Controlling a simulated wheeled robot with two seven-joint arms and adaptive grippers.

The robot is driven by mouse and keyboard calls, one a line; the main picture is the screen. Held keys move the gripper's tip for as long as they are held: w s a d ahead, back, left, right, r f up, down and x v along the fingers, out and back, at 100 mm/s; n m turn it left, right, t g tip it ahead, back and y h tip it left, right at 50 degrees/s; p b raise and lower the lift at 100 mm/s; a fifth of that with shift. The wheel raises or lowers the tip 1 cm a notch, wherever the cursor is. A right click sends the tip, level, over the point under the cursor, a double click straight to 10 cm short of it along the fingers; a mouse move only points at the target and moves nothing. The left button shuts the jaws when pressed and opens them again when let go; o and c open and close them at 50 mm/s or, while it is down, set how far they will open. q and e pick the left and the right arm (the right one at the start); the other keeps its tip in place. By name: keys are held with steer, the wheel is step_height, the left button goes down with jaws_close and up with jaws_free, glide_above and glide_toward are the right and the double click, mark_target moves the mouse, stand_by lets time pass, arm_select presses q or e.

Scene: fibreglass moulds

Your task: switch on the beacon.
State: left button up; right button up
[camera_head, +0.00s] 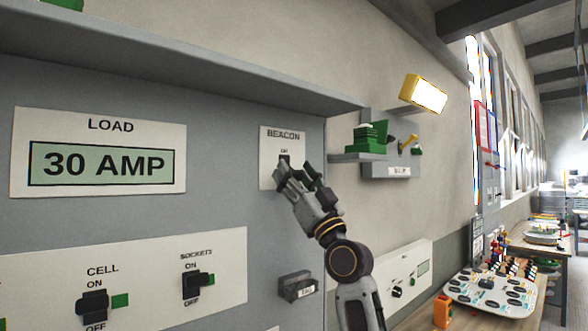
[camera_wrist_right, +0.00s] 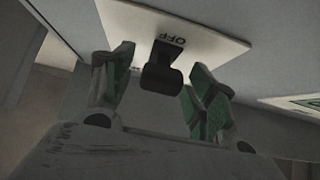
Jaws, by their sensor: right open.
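The beacon plate (camera_head: 269,172) is a white panel marked BEACON on the grey cabinet, with a small dark switch (camera_head: 285,159) partly hidden by my gripper. In the right wrist view its black lever (camera_wrist_right: 161,72) stands out from the plate (camera_wrist_right: 195,35) beside an OFF label. I cannot tell its setting for sure. My right gripper (camera_head: 298,178) is at the plate's lower part. Its green-padded fingers, open in the right wrist view (camera_wrist_right: 160,97), lie on either side of the lever with gaps. My left gripper is out of view.
Below are the CELL switch (camera_head: 93,306) and SOCKETS switch (camera_head: 198,284). A LOAD display (camera_head: 100,164) reads 30 AMP. A ledge (camera_head: 190,65) juts out above. Right are a small shelf (camera_head: 357,157), a yellow box with a bright face (camera_head: 411,87) and a workbench (camera_head: 537,300).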

steer(key=shift+w+a+r, duration=0.15)
steer(key=shift+w+r, duration=0.05)
steer(key=shift+r, duration=0.1)
steer(key=c, duration=1.1)
steer(key=shift+o, duration=0.2)
